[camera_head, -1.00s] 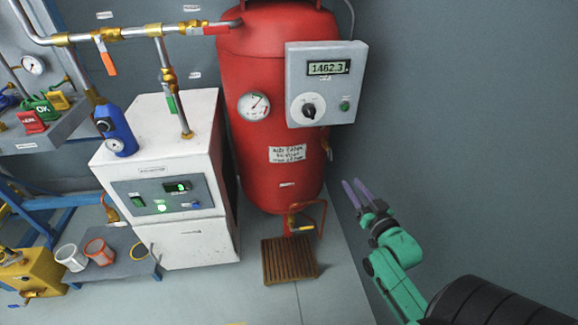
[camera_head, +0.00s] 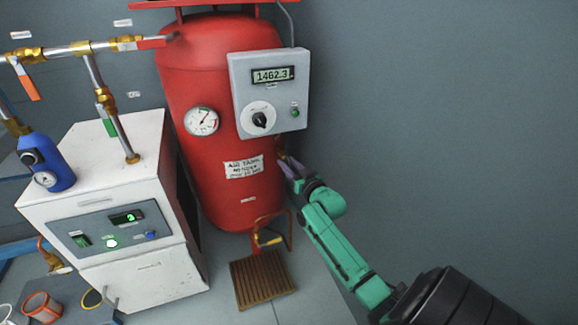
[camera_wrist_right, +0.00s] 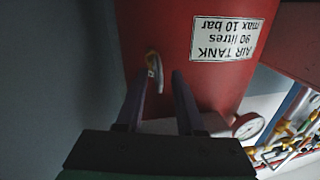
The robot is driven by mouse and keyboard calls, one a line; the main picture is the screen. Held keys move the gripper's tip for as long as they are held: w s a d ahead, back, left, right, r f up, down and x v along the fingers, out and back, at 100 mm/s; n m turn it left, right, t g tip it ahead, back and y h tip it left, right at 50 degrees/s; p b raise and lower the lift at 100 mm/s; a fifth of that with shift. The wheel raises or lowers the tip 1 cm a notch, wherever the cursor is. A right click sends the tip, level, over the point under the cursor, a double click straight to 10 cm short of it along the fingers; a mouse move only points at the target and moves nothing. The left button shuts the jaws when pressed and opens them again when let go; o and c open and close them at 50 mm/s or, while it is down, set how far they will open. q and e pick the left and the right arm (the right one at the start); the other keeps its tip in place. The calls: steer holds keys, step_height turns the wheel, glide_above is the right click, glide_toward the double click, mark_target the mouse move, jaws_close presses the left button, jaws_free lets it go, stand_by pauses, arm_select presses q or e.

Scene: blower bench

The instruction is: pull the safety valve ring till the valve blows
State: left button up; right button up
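The red air tank (camera_head: 205,95) stands against the wall. A small brass fitting with a pale ring, which looks like the safety valve (camera_wrist_right: 153,66), is on its side in the right wrist view. That view is upside down relative to the tank label. My right gripper (camera_head: 287,165) is at the tank's right side, below the grey box. In the right wrist view its two purple fingers (camera_wrist_right: 158,80) are apart, with the ring in the gap close to the left fingertip. I cannot tell whether they touch. My left gripper is not in view.
A grey box with a 1462.3 display (camera_head: 270,95) hangs on the tank above the gripper. A pressure gauge (camera_head: 202,121) is on the tank. A white cabinet (camera_head: 95,195) stands left, and a wooden grate (camera_head: 262,280) lies below. The right wall is bare.

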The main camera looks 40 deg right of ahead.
jaws_close()
steer(key=shift+a, duration=0.1)
stand_by(1.2)
